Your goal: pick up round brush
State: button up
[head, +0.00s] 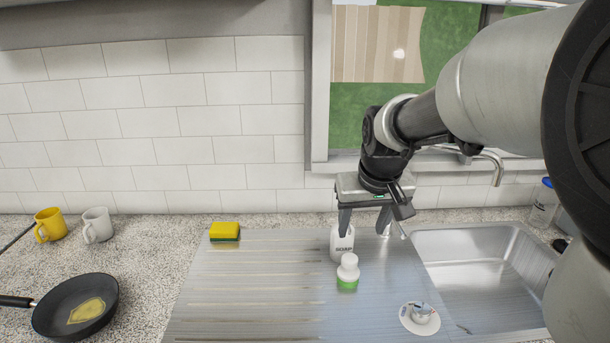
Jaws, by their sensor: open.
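The round brush (347,272) appears to be the small white-knobbed piece with a green lower part. It stands upright on the metal drainboard, just in front of a white soap bottle. My gripper (364,228) is open and points down, above and behind the brush in the picture. Its left finger overlaps the top of the soap bottle (341,248) in view; I cannot tell whether they touch. Nothing shows between the fingers.
The metal drainboard (250,290) is clear to the left of the brush. A yellow-green sponge (225,231) lies at its back edge. A white round piece (420,318) lies at front right beside the sink basin (485,265). A pan (78,306) and two mugs (97,225) stand left.

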aim_at(350, 258)
jog(key=x, duration=0.5)
jog(key=w+b+x, duration=0.1)
jog(key=x, duration=1)
jog(key=shift+w+a+r, duration=0.1)
jog(key=shift+w+r, duration=0.05)
jog(key=shift+r, duration=0.15)
jog(key=shift+w+d+b+x, duration=0.1)
jog(key=shift+d+b+x, duration=0.05)
jog(key=shift+x, duration=1.15)
jog(key=shift+w+d+b+x, duration=0.15)
jog(key=shift+x, duration=1.2)
jog(key=shift+r, duration=0.1)
jog(key=c, duration=0.8)
